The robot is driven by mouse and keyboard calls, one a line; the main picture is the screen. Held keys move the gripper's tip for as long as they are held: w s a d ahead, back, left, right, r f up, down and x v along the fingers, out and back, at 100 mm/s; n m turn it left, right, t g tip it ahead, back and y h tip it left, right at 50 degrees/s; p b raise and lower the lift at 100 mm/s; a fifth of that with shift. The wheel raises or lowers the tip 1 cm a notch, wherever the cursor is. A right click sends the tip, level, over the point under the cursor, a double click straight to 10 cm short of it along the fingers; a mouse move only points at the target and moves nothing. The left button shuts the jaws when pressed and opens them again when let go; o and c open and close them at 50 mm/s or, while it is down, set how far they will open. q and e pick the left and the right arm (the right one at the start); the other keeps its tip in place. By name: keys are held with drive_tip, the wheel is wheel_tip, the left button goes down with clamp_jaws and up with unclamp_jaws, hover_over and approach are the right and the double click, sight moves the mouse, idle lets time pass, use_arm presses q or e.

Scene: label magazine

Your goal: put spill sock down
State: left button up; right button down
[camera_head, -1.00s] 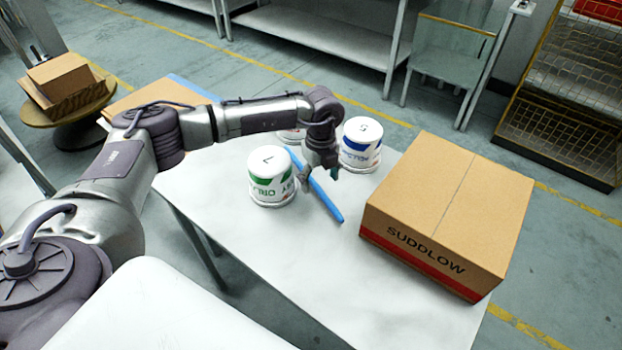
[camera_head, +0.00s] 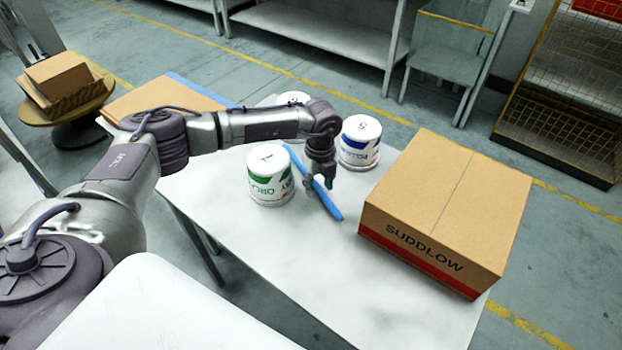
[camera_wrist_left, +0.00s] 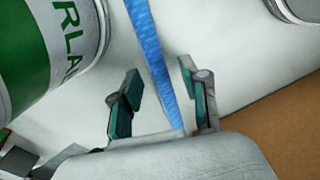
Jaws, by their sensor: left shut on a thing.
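The spill sock is a long blue stick-like roll (camera_head: 328,202) on or just above the white table, between a green-labelled tub and the carton; I cannot tell whether it touches the table. My left gripper (camera_head: 320,186) points down over its middle and is shut on it. In the left wrist view the spill sock (camera_wrist_left: 152,45) runs between the two fingers of the left gripper (camera_wrist_left: 160,72). The gripper hides part of the sock in the head view. My right gripper is not in view.
The green-labelled tub (camera_head: 269,176) stands close left of the sock, a blue-labelled tub (camera_head: 359,142) behind right, another tub (camera_head: 293,98) behind the arm. A large SUDDLOW carton (camera_head: 440,215) is at the right. The table front (camera_head: 320,265) is clear.

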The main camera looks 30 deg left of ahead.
use_arm(q)
drive_tip(key=shift+r, duration=0.1)
wheel_tip(320, 180, up, 18)
drive_tip(key=b, duration=0.1)
drive_tip(key=shift+b, duration=0.3)
